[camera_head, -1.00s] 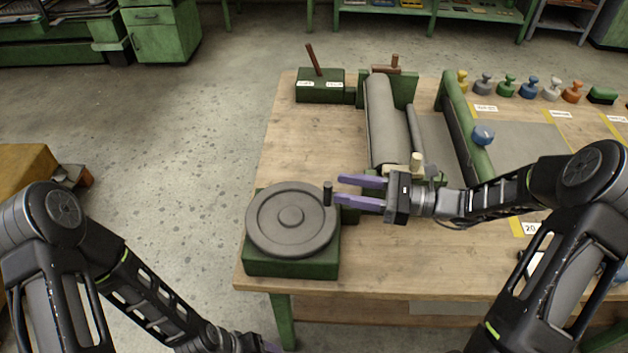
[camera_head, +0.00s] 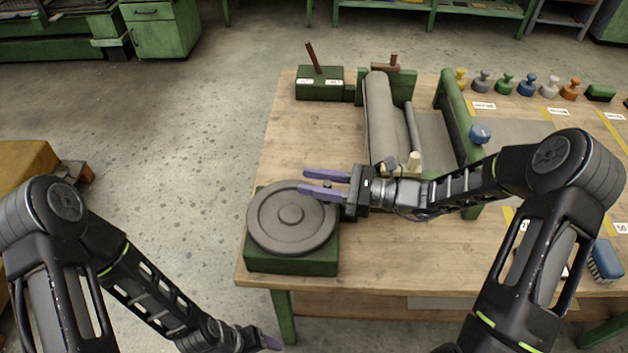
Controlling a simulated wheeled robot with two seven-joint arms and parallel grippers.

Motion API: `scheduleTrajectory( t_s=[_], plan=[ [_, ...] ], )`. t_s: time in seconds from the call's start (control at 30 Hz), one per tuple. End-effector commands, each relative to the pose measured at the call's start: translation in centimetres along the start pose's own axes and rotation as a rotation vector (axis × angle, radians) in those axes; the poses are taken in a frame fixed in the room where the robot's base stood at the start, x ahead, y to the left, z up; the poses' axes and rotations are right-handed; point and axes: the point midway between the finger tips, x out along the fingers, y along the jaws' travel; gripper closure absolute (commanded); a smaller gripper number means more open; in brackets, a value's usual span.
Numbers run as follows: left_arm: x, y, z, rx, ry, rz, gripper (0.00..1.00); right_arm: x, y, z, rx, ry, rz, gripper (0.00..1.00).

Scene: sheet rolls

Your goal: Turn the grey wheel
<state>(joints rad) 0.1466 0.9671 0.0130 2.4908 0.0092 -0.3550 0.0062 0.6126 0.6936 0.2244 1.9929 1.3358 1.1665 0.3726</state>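The grey wheel (camera_head: 270,231) lies flat on a green box base (camera_head: 290,264) at the table's near left corner. Its short dark handle peg (camera_head: 327,184) stands up at the rim on the upper right. My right gripper (camera_head: 312,180) reaches in from the right. Its two purple fingers are apart, one on each side of the peg, and hide part of it. I cannot tell whether they touch it. My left gripper (camera_head: 272,343) is low at the bottom edge, off the table, with only a purple tip showing.
A grey sheet roll (camera_head: 380,115) in a green stand lies behind my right gripper. A green box with a brown lever (camera_head: 313,60) stands at the table's far left. Several coloured knobbed pieces line the back right. A blue brush (camera_head: 606,260) lies at the right.

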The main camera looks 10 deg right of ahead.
Motion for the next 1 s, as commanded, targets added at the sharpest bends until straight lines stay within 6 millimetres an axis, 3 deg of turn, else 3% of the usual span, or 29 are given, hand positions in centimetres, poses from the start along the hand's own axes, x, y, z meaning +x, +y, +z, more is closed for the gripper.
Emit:
scheduleTrajectory(
  t_s=[0.4,1.0],
  plan=[
    [-0.01,0.01,-0.01,0.000,0.000,0.000,0.29,-0.03,0.00,0.01,0.000,0.000,0.000,1.00],
    [-0.01,0.01,-0.01,0.000,0.000,0.000,0.29,-0.04,-0.01,0.02,0.000,0.000,0.000,1.00]
  ],
)
